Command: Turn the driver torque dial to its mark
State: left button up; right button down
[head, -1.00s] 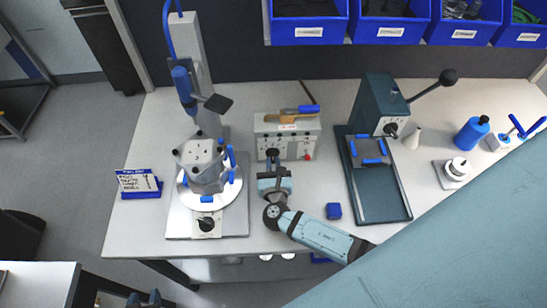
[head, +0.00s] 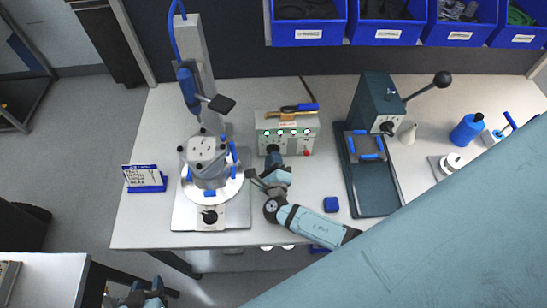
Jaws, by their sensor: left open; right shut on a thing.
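The driver controller box (head: 300,146) stands at the back middle of the bench, with a row of green lights lit on its front face. My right gripper (head: 272,153) reaches up to the lower left of that face and is shut on the torque dial there. The dial and its mark are hidden behind the fingers, so I cannot read the setting. My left gripper (head: 143,299) is open and empty at the bottom edge, low in front of the bench.
A driver (head: 187,88) hangs over a round fixture with a machined housing (head: 205,150) at left. Blue bins (head: 305,33) line the back. My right arm covers the lower right.

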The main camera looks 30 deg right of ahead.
jog(key=shift+n, duration=0.6)
jog(key=c, duration=1.1)
grip_release()
jog(key=shift+c, duration=0.2)
